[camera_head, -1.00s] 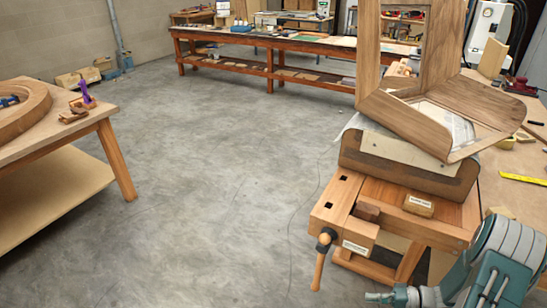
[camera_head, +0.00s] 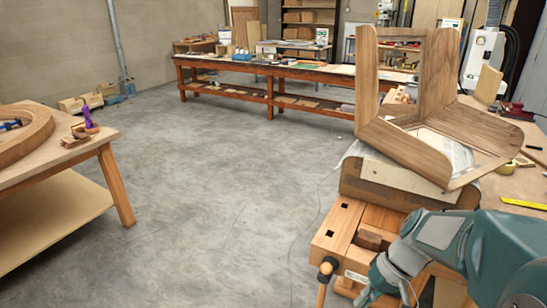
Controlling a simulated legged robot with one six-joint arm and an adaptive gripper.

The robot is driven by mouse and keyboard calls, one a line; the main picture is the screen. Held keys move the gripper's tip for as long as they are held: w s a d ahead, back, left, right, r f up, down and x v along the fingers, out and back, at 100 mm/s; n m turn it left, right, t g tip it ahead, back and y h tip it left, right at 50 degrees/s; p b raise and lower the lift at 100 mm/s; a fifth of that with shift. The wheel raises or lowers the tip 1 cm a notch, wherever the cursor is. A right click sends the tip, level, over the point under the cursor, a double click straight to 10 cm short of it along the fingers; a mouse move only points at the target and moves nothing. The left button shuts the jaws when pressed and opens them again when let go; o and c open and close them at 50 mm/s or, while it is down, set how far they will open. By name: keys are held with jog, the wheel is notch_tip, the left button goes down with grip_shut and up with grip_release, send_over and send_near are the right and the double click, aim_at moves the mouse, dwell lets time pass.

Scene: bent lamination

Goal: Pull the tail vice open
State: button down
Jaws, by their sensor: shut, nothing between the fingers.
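The tail vice (camera_head: 333,243) is a pale wooden block at the front left end of a small wooden workbench. A small dark wood block (camera_head: 368,240) sits on top beside the jaw. My gripper (camera_head: 372,294) is shut and empty, low at the bottom edge, just right of the vice handle. My teal wrist hides the bench's right part and part of the vice's label. I cannot tell whether gripper and vice touch.
A curved wooden form (camera_head: 405,183) carrying bent wooden frames (camera_head: 405,150) stands on the bench behind the vice. A table (camera_head: 125,185) stands at the left, a long bench (camera_head: 270,70) at the back. The concrete floor (camera_head: 220,200) between is clear.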

jog(key=s+a+r+t+h, duration=0.2)
jog(key=s+r+t+h, duration=0.3)
jog(key=s+r, duration=0.4)
jog(key=shift+a+r+t, duration=0.4)
jog(key=shift+r+t, duration=0.25)
jog(key=shift+t, duration=0.15)
dwell(1.4)
